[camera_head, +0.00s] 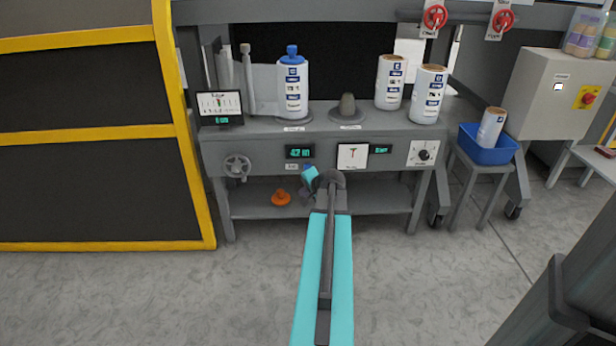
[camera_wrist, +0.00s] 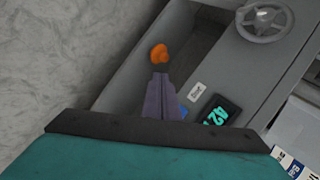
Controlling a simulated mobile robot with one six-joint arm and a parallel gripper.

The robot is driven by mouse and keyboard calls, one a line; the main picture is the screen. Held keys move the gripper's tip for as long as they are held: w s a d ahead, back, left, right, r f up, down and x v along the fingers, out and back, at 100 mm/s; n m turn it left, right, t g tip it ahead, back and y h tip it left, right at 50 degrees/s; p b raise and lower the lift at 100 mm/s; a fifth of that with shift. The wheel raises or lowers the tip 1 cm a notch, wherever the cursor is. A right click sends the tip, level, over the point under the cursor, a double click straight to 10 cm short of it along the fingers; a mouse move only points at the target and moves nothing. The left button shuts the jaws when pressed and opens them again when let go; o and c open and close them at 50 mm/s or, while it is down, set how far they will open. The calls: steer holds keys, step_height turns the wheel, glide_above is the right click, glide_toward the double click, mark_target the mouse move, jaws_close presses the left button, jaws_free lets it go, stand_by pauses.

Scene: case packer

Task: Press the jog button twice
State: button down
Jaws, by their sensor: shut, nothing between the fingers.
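A small white label (camera_wrist: 196,92) sits beside the green-lit display (camera_wrist: 218,112) on the bench's front panel; its writing is too small to read surely. A small blue patch (camera_wrist: 183,112) shows at the right edge of my fingers, below this label; it may be the jog button, mostly hidden. My gripper (camera_wrist: 161,74) is shut and empty, its fingers together in front of the panel. I cannot tell whether it touches anything. In the head view, my wrist hides the fingers, below the display (camera_head: 300,152) and label (camera_head: 292,166).
An orange knob-like object (camera_head: 281,198) lies on the lower shelf, and a handwheel (camera_head: 237,166) is left on the panel. A blue bin (camera_head: 487,150) is at right. Yellow-framed guarding (camera_head: 183,150) stands left.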

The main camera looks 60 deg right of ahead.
mark_target(308, 168)
steer(key=s+d, duration=0.1)
steer(key=s+d+r, duration=0.1)
steer(key=shift+d+r+m+h, duration=0.2)
steer(key=shift+d+m+h, duration=0.1)
steer(key=shift+w, duration=0.1)
steer(key=w+d, duration=0.5)
steer(key=d, duration=0.2)
stand_by(0.7)
steer(key=shift+w+d+p, duration=0.4)
steer(key=shift+w+d, duration=0.2)
steer(key=shift+d, duration=0.2)
stand_by(3.4)
steer(key=shift+a, duration=0.1)
steer(key=shift+s+a, duration=0.55)
steer(key=shift+a, duration=0.1)
steer(key=shift+a, duration=0.1)
